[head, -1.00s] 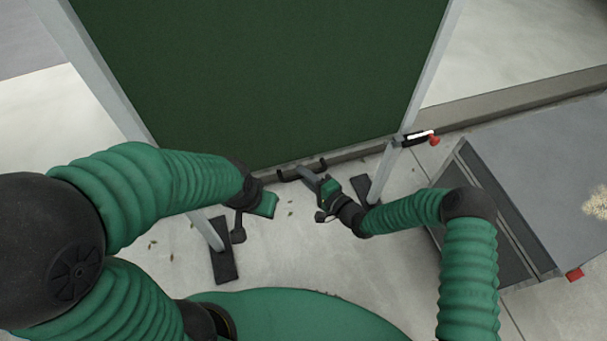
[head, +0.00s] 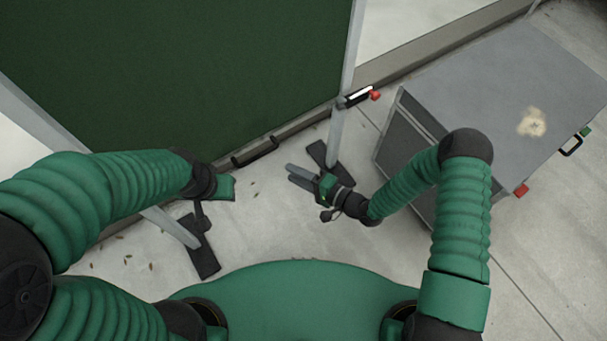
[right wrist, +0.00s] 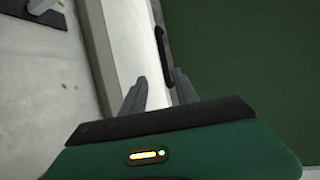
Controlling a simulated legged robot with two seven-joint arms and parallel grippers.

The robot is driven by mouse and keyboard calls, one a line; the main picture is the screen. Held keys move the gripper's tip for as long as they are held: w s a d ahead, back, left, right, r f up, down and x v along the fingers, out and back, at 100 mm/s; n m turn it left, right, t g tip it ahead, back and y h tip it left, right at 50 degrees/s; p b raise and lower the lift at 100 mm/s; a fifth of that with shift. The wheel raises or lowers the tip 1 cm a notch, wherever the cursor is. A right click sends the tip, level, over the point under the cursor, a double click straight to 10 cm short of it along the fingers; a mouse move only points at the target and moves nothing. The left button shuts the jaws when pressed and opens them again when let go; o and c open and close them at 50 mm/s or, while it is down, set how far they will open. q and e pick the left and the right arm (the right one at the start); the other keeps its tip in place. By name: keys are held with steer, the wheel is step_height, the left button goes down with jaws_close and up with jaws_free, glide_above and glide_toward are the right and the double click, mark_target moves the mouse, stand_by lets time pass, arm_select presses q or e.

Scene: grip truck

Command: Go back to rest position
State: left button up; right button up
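My right gripper (head: 294,175) is open and empty, its two grey fingers apart, low in front of the green board (head: 190,70). It also shows in the right wrist view (right wrist: 160,92), with a gap between its fingers. A black handle (head: 255,152) sits at the board's lower edge, left of and apart from the right gripper in the head view. In the right wrist view the handle (right wrist: 165,50) lies beyond the fingertips. My left gripper (head: 224,187) is in front of the board at left; its fingers are hidden, so its opening cannot be told.
A grey cabinet (head: 505,75) with red corner pieces stands at right, near the right arm. A board leg with a dark foot (head: 205,258) is close to the left gripper. Another dark foot (head: 320,155) is behind the right gripper. The pale floor (head: 275,225) between the grippers is clear.

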steer(key=v, duration=0.3)
steer(key=shift+d, duration=0.1)
steer(key=d+r+n+g+h, duration=0.1)
steer(key=d+r+n+h, duration=0.1)
steer(key=d+h, duration=0.3)
steer(key=w+d+r+n+g+h, duration=0.1)
steer(key=d+r+n+h, duration=0.1)
steer(key=d, duration=0.4)
steer(key=d+r+n+g+h, duration=0.1)
steer(key=d+r+n+h, duration=0.1)
steer(key=d+n+h, duration=0.3)
steer(key=s+d+r+m+g+h+p, duration=0.1)
steer(key=s+d+r+g, duration=0.25)
steer(key=s+r, duration=0.8)
step_height(320, 180, up, 16)
steer(key=p, duration=1.7)
steer(key=shift+s+d+f+p, duration=0.15)
steer(key=shift+s+f+p, duration=0.05)
steer(key=shift+s+p, duration=0.15)
